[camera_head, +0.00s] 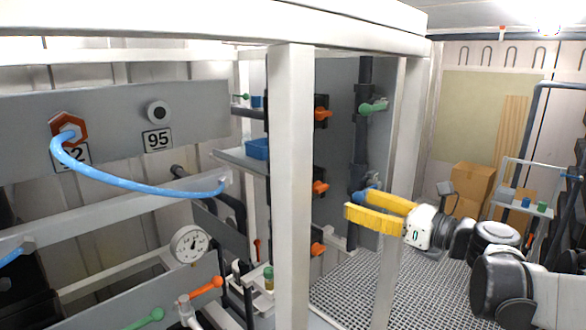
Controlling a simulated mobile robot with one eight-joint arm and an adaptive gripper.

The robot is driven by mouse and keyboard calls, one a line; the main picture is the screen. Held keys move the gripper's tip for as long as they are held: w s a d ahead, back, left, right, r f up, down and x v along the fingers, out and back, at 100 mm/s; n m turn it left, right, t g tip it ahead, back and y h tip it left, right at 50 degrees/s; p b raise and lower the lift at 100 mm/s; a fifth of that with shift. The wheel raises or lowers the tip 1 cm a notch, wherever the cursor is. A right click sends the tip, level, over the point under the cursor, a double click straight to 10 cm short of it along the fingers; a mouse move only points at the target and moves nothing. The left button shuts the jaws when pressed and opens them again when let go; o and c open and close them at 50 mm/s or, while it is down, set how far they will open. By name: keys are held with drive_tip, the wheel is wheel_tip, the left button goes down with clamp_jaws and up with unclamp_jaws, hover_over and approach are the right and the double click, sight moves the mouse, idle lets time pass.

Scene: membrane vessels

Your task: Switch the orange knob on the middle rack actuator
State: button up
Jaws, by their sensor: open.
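Three orange knobs on dark actuators stand in a column on the grey rack behind the white post: an upper one (322,114), a middle one (320,187) and a lower one (318,249). My gripper (357,207) has yellow fingers and comes in from the right. Its fingers are open and empty, pointing left. In the picture the fingertips are right of and slightly below the middle knob, apart from it. How far the gripper is in depth from the knob, I cannot tell.
A white post (291,180) stands just left of the knobs. A green handle (373,107) sits on a dark pipe above my gripper. A gauge (190,245), a blue hose (140,186) and orange and green levers are at left. Cardboard boxes (472,186) and a cart (525,207) stand at right.

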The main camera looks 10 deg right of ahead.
sight(324, 188)
drive_tip(key=p+x, duration=0.1)
drive_tip(key=x, duration=1)
drive_tip(key=shift+w+d+r+p, duration=0.15)
drive_tip(key=shift+p, duration=0.15)
drive_tip(key=c, duration=1.2)
